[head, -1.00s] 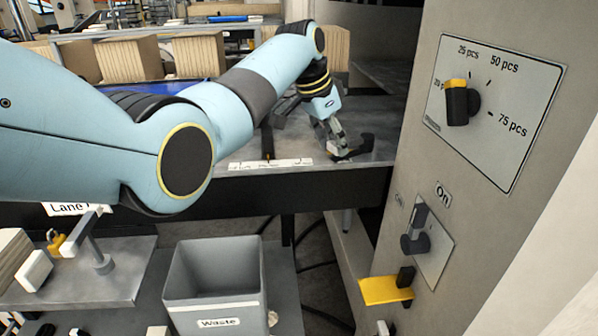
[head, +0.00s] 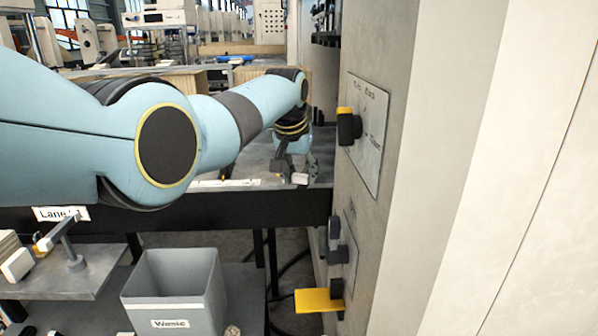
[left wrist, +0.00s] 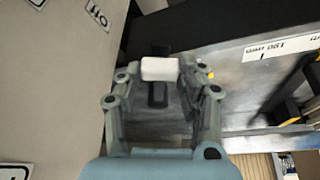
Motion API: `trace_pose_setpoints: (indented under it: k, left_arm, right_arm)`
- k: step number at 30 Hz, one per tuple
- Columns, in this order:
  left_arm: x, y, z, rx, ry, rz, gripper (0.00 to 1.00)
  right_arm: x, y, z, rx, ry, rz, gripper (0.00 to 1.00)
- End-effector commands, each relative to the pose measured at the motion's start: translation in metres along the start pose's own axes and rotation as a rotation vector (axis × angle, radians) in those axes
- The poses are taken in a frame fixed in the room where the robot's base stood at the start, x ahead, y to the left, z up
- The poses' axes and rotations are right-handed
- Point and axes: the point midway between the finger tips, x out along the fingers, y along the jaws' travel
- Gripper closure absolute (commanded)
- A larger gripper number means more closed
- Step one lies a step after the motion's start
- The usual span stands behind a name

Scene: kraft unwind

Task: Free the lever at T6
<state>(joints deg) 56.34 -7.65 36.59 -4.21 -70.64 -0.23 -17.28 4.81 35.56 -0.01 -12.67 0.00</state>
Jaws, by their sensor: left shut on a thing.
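My left arm reaches in from the left of the head view. Its gripper (head: 300,176) is low over the grey metal table (head: 262,158), close to the machine cabinet. In the left wrist view the gripper (left wrist: 159,72) has a small white block (left wrist: 158,69) between its fingertips and is shut on it. The white block also shows at the fingertips in the head view (head: 300,179). A dark piece (left wrist: 158,94) shows just below the block; I cannot tell whether they are joined. No T6 label is readable. My right gripper is not in view.
A cabinet (head: 420,150) fills the right side, with a black and yellow knob (head: 348,126), a dark switch (head: 337,248) and a yellow flap (head: 316,301) sticking out. A grey waste bin (head: 172,290) stands below. A grey lever (head: 62,232) is at lower left.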

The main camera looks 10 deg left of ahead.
Motion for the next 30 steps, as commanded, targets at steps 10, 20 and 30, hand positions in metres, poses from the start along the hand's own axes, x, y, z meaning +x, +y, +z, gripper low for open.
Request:
trace_pose_setpoints:
  k: [10, 20, 30]
  left_arm:
    - [0.0002, 0.0012, -0.0021, -0.067, 0.004, -0.024, 1.0]
    - [0.0003, 0.001, -0.0023, -0.069, 0.005, -0.026, 1.0]
    - [0.0004, 0.0005, -0.0018, -0.069, 0.003, -0.027, 0.38]
  right_arm:
    - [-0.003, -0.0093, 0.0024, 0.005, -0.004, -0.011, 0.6]
    - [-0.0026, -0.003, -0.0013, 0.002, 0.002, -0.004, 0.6]
    - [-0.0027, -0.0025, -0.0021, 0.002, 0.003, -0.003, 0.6]
